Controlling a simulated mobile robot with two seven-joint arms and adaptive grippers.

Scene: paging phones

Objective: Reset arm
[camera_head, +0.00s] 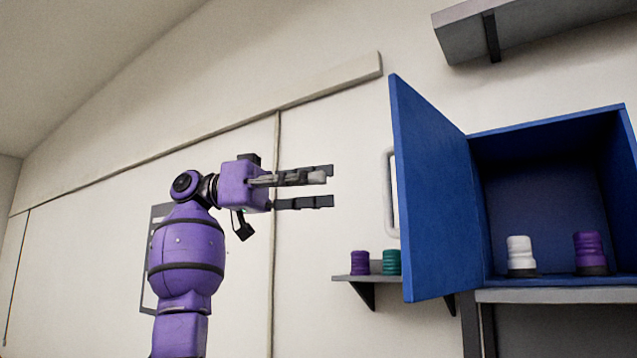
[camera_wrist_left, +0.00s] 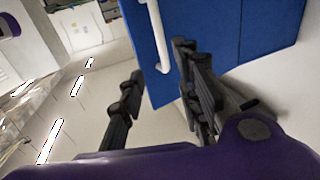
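My left gripper (camera_head: 328,188) is raised in front of the pale wall, pointing right. Its fingers are apart, with nothing seen between them. The left gripper (camera_wrist_left: 158,88) also shows open in the left wrist view. To its right in the head view stands the open blue cabinet door (camera_head: 435,200) with a white handle (camera_head: 390,192); a gap separates the fingertips from the handle. In the left wrist view the handle (camera_wrist_left: 158,35) and blue door (camera_wrist_left: 205,35) lie beyond the fingers. My right gripper is not in view.
The blue cabinet (camera_head: 545,185) holds a white ribbed object (camera_head: 520,253) and a purple one (camera_head: 589,250). A small wall shelf (camera_head: 350,279) beside the door carries a purple (camera_head: 360,262) and a teal ribbed object (camera_head: 391,262). A grey shelf (camera_head: 550,25) hangs above. Space left of my arm is clear.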

